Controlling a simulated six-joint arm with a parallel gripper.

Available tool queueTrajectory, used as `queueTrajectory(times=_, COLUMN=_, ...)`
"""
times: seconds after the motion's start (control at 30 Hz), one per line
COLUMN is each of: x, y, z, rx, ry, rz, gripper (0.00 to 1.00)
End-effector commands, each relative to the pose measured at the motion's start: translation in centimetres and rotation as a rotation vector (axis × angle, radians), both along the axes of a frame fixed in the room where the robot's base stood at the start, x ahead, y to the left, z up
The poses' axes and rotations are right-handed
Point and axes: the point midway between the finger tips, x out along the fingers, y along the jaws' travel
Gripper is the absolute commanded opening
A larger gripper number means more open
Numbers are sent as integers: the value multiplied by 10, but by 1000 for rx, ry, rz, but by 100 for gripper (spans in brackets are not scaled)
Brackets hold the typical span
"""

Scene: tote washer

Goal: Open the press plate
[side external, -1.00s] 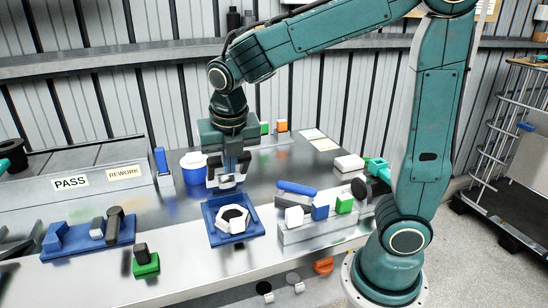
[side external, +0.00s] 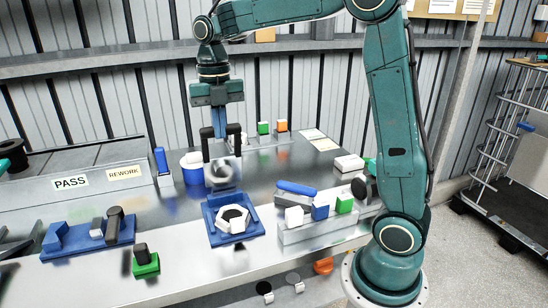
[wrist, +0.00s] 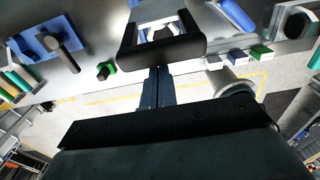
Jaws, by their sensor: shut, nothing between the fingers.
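The fixture holds a white hexagonal ring (side external: 233,211) with a dark centre and lies on the bench apart from my gripper. A blurred grey rounded shape (side external: 220,174) shows just under my gripper; I cannot tell what it is. Another blue plate (side external: 122,236) at the left carries dark and white blocks and a dark handle (side external: 114,218). I cannot tell which part is the press plate.
A green block with a dark knob (side external: 145,264) stands near the front edge. A grey rack (side external: 300,234) with white, blue and green blocks is right of the fixture. A blue-and-white tub (side external: 192,173) stands behind. The PASS and REWORK bin (side external: 95,206) is left.

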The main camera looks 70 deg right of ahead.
Motion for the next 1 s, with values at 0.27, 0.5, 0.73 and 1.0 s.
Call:
queueTrajectory(times=0.27, x=23, y=-24, z=7, rx=0, ry=-1, rz=-3, gripper=0)
queueTrajectory(times=0.5, x=43, y=-43, z=9, rx=-1, ry=-1, rz=-2, gripper=0)
queueTrajectory(times=0.73, x=47, y=-46, z=10, rx=0, ry=-1, rz=0, gripper=0)
queueTrajectory(times=1.0, x=45, y=-45, z=10, rx=-1, ry=-1, rz=0, gripper=0)
